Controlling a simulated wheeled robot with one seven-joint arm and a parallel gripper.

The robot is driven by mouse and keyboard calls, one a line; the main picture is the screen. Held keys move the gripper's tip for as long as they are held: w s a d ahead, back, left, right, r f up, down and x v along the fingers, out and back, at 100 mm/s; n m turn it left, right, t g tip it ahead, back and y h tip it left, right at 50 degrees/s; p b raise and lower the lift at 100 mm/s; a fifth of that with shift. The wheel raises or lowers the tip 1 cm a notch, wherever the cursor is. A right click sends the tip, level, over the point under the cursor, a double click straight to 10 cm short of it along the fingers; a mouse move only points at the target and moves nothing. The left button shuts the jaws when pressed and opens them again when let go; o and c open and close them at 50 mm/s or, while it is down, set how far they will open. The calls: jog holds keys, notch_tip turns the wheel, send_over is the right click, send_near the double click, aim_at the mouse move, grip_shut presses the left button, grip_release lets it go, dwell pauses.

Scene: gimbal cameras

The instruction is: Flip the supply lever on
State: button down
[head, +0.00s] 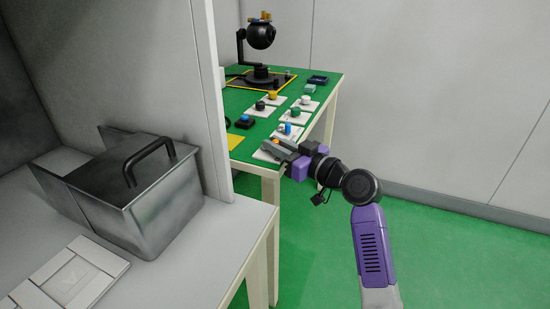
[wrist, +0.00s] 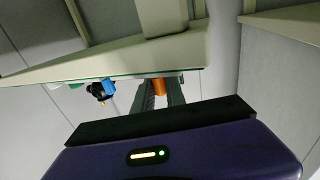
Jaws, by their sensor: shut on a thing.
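My gripper (head: 275,147) is at the near edge of the green-topped table, with its grey fingers over a white plate. In the wrist view, the fingers (wrist: 158,98) are shut on an orange piece (wrist: 159,86). A blue-topped control (head: 288,128) stands on a plate just behind; a blue and black part (wrist: 108,88) shows left of the fingers in the wrist view.
The green table (head: 238,100) holds several white plates with coloured knobs, and a black gimbal camera (head: 261,35) at the back. A grey partition (head: 212,95) and a counter with a metal box (head: 150,205) stand on the left. The green floor (head: 455,255) at right is clear.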

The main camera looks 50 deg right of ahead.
jog(key=n+y+b, duration=0.1)
jog(key=d+n+y+b, duration=0.1)
jog(key=y+b, duration=0.1)
jog(key=n+y+b, duration=0.1)
jog(key=y+b, duration=0.1)
jog(key=shift+w+d+f+g, duration=0.15)
jog(key=shift+f+g, duration=0.15)
jog(key=n+g+y+b, duration=0.1)
jog(key=y, duration=0.1)
jog(key=n+g+y+b, duration=0.1)
jog(key=n+y, duration=0.1)
jog(key=w+n+g+y+b, duration=0.1)
jog(key=y+b, duration=0.1)
jog(key=shift+d+r+n, duration=0.2)
jog(key=shift+d+n, duration=0.2)
jog(key=shift+g+y, duration=0.3)
jog(key=shift+y, duration=0.2)
jog(key=c, duration=1.4)
grip_release()
jog(key=shift+o, duration=0.2)
jog(key=p+v, duration=0.2)
jog(key=v, duration=0.5)
jog(key=shift+s+d, duration=0.25)
jog(key=shift+s, duration=0.05)
